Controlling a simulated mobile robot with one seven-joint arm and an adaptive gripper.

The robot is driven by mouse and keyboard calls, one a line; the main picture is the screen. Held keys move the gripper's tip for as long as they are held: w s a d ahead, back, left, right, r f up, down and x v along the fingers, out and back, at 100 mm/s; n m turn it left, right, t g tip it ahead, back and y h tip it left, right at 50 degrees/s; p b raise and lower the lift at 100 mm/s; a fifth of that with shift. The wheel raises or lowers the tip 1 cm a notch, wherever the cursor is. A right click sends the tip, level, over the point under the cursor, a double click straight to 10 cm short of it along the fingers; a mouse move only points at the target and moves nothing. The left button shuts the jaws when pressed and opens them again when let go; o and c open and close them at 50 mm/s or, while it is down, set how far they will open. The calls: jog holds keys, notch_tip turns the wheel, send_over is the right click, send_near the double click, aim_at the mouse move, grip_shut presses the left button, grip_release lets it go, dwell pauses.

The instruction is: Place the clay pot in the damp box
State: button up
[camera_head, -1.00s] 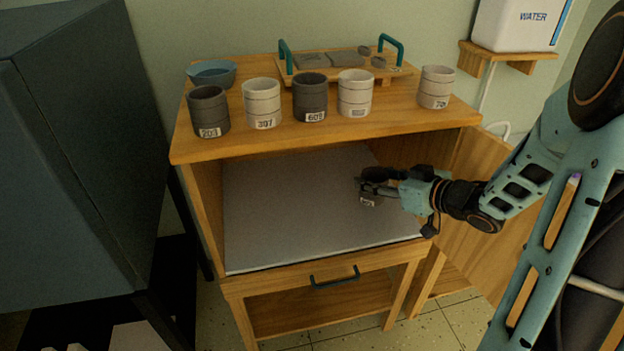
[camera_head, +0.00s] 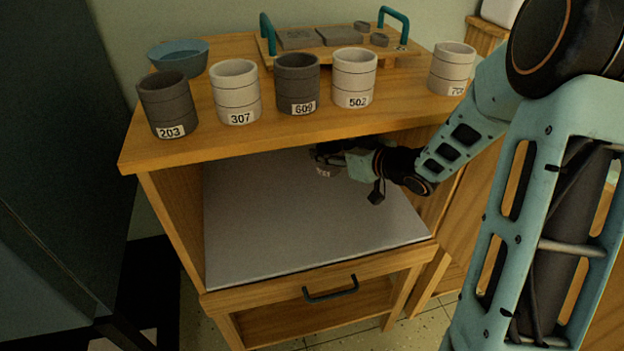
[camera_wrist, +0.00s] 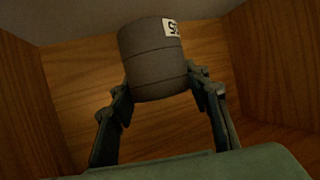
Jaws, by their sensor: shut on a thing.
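My gripper (camera_head: 335,158) is shut on a dark grey clay pot (camera_head: 326,171), inside the open-fronted wooden cabinet that appears to be the damp box (camera_head: 160,215). In the wrist view the pot (camera_wrist: 150,62) sits between both fingers (camera_wrist: 160,95), with a white label partly in view and its walls close behind. The box has a pale grey floor (camera_head: 300,235). In the head view the pot is mostly hidden by the gripper and lies deep under the top. I cannot tell whether the pot touches the floor.
Several labelled pots stand on the box top, including dark pot 203 (camera_head: 168,103) and light pot 307 (camera_head: 236,91). A blue bowl (camera_head: 178,57) and a tray with teal handles (camera_head: 345,52) sit behind them. The box floor is clear at left and front.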

jog(key=shift+w+a+f+b, duration=0.35)
jog(key=shift+a+f+b, duration=0.35)
jog(key=shift+f, duration=0.75)
jog(key=shift+w+a+f+b, duration=0.3)
jog(key=shift+a+f+b, duration=0.4)
jog(key=shift+f, duration=0.75)
jog(key=shift+w+a+f+b, duration=0.35)
jog(key=shift+a+f+b, duration=0.35)
jog(key=shift+f, duration=0.75)
jog(key=shift+f, duration=0.15)
jog(key=o, duration=1.3)
jog(key=shift+c, duration=0.2)
